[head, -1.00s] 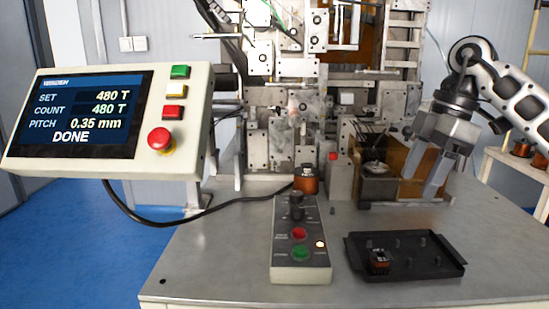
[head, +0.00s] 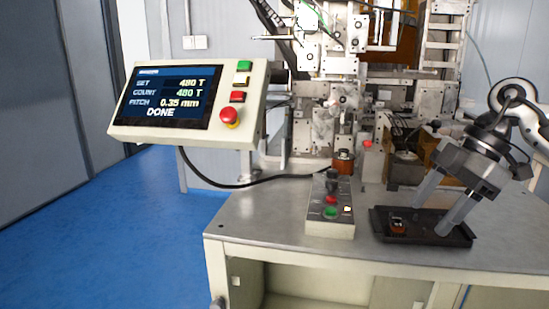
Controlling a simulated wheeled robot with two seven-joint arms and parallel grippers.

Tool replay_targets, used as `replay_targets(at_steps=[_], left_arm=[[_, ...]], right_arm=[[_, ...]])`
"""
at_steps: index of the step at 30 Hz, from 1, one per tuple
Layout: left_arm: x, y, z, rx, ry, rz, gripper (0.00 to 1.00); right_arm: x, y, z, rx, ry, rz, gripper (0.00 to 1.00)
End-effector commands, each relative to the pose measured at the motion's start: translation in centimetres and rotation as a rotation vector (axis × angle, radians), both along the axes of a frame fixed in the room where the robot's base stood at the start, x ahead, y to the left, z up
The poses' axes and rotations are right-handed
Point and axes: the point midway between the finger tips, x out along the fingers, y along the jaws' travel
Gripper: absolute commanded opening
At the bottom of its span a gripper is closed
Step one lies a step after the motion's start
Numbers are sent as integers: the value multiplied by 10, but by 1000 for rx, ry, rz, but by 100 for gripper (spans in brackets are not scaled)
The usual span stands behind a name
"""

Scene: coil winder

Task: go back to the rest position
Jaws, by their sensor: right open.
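My right gripper (head: 436,211) is open and empty. Its two fingers point down and to the left, and in the picture they overlap the right part of the black tray (head: 447,240); I cannot tell how high above it they are. A small coil (head: 397,226) sits in the left part of the tray, apart from the fingers. The winder (head: 345,110) stands at the back of the table, with a copper-coloured coil (head: 344,163) at its front. My left gripper is not in view.
The display panel (head: 165,97) reads 480 T and DONE, with buttons and a red stop knob beside the screen. A control box (head: 330,228) with a lit lamp stands left of the tray. The grey table (head: 260,222) is bare at its left front. Blue floor (head: 130,240) lies open to the left.

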Motion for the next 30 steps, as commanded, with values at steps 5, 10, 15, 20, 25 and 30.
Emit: replay_targets(at_steps=[5, 10, 15, 20, 25, 30], left_arm=[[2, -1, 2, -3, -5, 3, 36], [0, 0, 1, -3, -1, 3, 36], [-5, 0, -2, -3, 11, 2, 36], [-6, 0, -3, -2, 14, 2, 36], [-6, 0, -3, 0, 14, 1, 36], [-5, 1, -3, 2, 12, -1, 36]], right_arm=[[-1, 57, -30, 188, -52, 173, 59], [-15, 135, -60, 523, -152, 341, 59], [-38, 214, -71, 1026, -348, 307, 59], [-38, 231, -82, 1331, -545, -51, 59], [-34, 202, -142, 1308, -648, -615, 59], [-72, 159, -249, 972, -549, -1093, 59]])
